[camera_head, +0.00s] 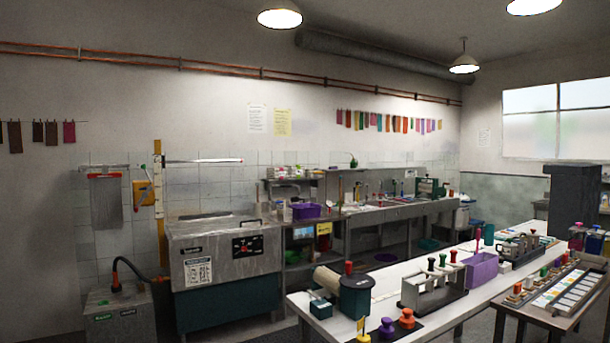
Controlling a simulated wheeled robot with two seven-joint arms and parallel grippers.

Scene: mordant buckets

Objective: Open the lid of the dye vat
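A large grey metal tank (226,262), which looks like the dye vat, stands on the floor against the tiled wall, left of centre. Its front carries a white printed label and a black control panel (248,245). Its lid (212,226) appears to lie down over the top, with a thin handle (250,222) near the right front edge. The tank's inside does not show. Neither of my grippers is in view.
A white worktable (414,263) with stamps, racks and a purple bin (481,269) fills the right foreground. A grey box (118,308) with a hose stands left of the tank. A steel counter (385,211) runs along the wall to the tank's right.

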